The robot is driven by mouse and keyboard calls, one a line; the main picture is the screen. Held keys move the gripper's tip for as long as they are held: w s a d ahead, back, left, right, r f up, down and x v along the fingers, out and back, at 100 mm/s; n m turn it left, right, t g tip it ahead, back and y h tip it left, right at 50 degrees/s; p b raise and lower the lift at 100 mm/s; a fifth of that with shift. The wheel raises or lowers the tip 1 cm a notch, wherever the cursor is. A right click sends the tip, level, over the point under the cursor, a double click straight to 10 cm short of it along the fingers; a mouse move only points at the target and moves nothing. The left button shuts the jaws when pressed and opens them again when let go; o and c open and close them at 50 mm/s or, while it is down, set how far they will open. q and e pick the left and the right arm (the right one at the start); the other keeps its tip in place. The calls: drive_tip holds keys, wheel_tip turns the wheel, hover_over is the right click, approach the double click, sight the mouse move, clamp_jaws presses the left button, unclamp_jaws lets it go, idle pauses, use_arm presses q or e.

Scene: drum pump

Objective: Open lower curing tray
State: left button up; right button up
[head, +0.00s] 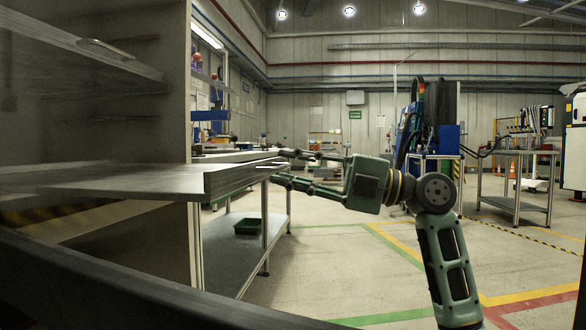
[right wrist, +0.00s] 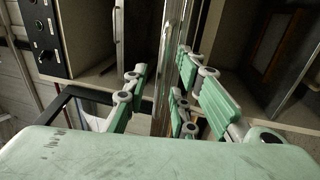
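The lower curing tray (head: 130,180) is a flat grey sheet with a raised front lip. It sticks out of the cabinet (head: 160,110) past the side panel. Its thin handle (head: 262,164) shows at the front edge. My right gripper (head: 284,167) is at that edge with its fingers spread, one above and one below the handle. In the right wrist view, a narrow metal edge (right wrist: 168,70) runs between the open fingers, with gaps visible beside it. Contact cannot be told. My left gripper is not in view.
An upper tray (head: 75,50) with its own handle (head: 105,47) is above left. A dark beam (head: 110,285) crosses the foreground. Open floor (head: 330,260) lies around my right arm.

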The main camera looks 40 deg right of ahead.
drive_tip(key=v, duration=1.2)
idle(0.4)
